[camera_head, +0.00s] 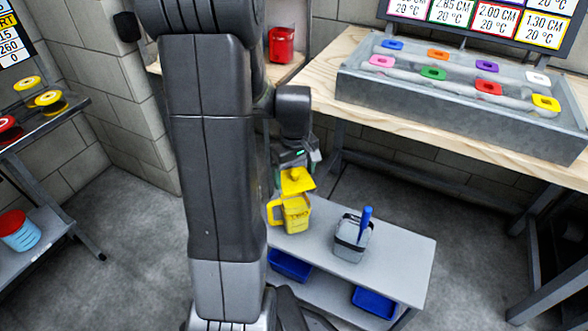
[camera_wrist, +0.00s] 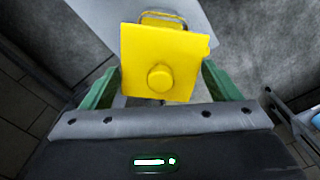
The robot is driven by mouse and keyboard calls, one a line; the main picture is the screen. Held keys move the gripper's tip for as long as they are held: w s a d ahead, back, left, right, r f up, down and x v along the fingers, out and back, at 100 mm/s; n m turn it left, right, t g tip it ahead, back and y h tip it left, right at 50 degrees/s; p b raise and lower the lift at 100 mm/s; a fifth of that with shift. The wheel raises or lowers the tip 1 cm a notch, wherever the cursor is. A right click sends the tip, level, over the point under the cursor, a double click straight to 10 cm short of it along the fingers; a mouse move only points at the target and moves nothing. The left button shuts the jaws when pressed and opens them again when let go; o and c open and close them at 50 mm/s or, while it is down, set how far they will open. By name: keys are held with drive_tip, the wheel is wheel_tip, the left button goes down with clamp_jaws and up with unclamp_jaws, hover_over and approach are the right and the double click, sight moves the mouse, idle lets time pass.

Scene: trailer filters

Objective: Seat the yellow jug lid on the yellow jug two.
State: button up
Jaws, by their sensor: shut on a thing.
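The yellow jug (camera_head: 296,220) stands upright on the grey cart, its handle towards the left in the head view. My gripper (camera_head: 296,164) is over it, shut on the yellow jug lid (camera_head: 297,181). In the wrist view the square lid (camera_wrist: 185,49) with its round knob lies between my gripper's green fingers (camera_wrist: 158,79).
A grey container with a blue handle (camera_head: 352,237) stands right of the jug on the cart (camera_head: 405,247). Blue bins (camera_head: 374,301) sit on the lower shelf. A trough with coloured pieces (camera_head: 450,105) is on the wooden bench. A red container (camera_head: 282,45) stands behind my arm.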

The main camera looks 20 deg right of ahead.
drive_tip(key=shift+w+f+b, duration=0.1)
drive_tip(key=shift+f+b, duration=1.85)
drive_tip(key=shift+f, duration=0.4)
drive_tip(key=shift+f, duration=0.55)
drive_tip(key=shift+r+p, duration=0.25)
drive_tip(key=shift+p, duration=0.05)
idle(0.5)
drive_tip(key=shift+f, duration=0.15)
idle(0.5)
drive_tip(key=o, duration=0.9)
drive_tip(key=shift+c, duration=0.2)
